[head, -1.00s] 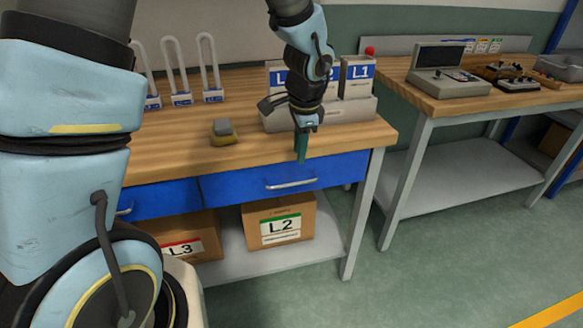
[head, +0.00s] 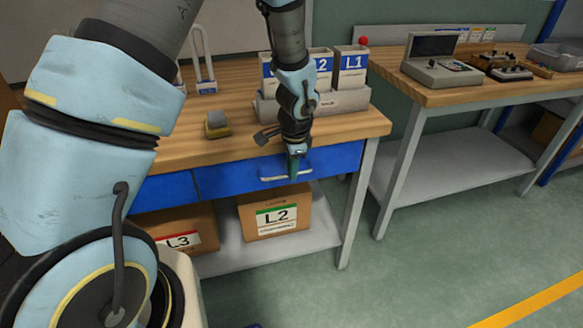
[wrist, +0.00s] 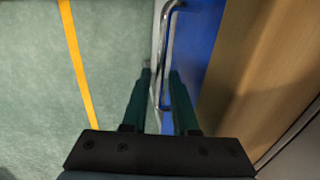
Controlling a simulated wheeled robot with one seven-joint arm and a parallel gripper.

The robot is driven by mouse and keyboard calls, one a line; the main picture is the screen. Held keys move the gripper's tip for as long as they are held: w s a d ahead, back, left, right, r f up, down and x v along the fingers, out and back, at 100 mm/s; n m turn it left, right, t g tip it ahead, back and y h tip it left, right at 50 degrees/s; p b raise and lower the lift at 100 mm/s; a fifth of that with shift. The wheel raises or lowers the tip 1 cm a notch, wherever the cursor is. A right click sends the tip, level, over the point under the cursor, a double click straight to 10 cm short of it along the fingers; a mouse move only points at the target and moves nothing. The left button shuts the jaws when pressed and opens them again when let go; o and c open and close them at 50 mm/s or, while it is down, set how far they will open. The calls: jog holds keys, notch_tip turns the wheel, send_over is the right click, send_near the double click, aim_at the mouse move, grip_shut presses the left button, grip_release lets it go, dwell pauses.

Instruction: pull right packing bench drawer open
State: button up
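The right packing bench drawer (head: 228,178) has a blue front under the wooden bench top and looks closed. Its silver bar handle (head: 270,180) is partly hidden by my gripper (head: 294,171) in the head view. In the wrist view, my gripper (wrist: 161,76) is open with its two green fingers on either side of the handle (wrist: 164,45). The right finger is on the side of the blue drawer front (wrist: 205,35), the left finger on the outer side. I cannot tell whether either finger touches the bar.
The bench top (head: 180,150) holds a yellow-grey block (head: 217,125) and a grey bin rack (head: 340,101). An L2 box (head: 275,213) and an L3 box (head: 185,229) stand on the shelf below. A second bench (head: 450,95) stands at the right. The green floor in front is clear.

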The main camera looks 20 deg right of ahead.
jog(key=shift+c, duration=0.2)
grip_shut()
dwell(1.1)
